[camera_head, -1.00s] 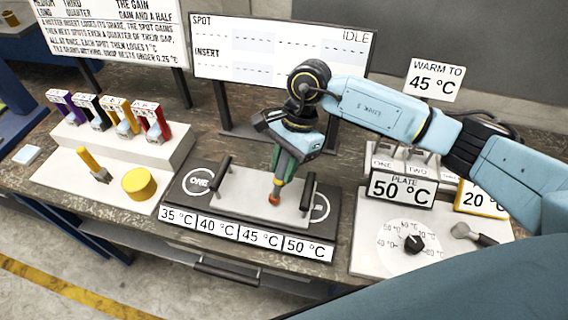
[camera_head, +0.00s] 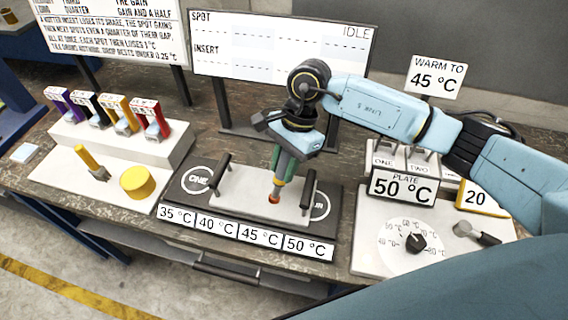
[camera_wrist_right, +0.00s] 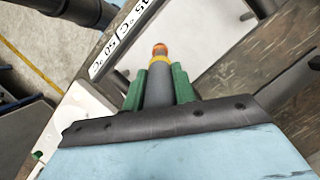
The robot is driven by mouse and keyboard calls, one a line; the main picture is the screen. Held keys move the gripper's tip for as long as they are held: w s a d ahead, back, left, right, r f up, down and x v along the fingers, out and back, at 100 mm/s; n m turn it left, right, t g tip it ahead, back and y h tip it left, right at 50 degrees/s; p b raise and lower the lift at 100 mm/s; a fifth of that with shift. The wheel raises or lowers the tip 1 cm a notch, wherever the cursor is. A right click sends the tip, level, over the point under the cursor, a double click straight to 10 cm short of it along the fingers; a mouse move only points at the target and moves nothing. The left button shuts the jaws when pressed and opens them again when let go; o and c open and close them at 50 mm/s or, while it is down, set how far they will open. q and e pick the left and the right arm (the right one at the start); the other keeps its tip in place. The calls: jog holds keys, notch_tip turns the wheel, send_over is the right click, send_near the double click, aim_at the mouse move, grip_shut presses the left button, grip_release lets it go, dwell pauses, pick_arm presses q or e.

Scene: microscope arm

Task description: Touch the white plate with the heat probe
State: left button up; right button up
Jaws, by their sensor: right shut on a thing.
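The white plate (camera_head: 245,187) lies flat on a dark base between two upright black handles, near the middle of the bench. My right gripper (camera_head: 284,165) is shut on the heat probe (camera_head: 276,186), a grey rod with a yellow ring and an orange tip. The probe points down over the plate, and its tip appears at or just above the plate's surface; I cannot tell whether they touch. In the right wrist view the probe (camera_wrist_right: 158,85) sits between my green fingers (camera_wrist_right: 158,88), with the plate (camera_wrist_right: 205,55) beyond. My left gripper is not in view.
Black handles (camera_head: 220,172) and (camera_head: 307,190) flank the probe. Temperature cards (camera_head: 245,234) line the front. A dial panel (camera_head: 385,262) is at right. A yellow cylinder (camera_head: 138,182) and a rack (camera_head: 125,148) of coloured pieces are at left. A display (camera_head: 280,45) stands behind.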

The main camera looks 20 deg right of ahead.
aim_at(284, 153)
jog(key=shift+s+f+b, duration=0.1)
jog(key=shift+f+b, duration=0.05)
jog(key=shift+b, duration=0.3)
dwell(1.5)
jog(key=shift+r+p, duration=1.5)
jog(key=shift+r, duration=2.15)
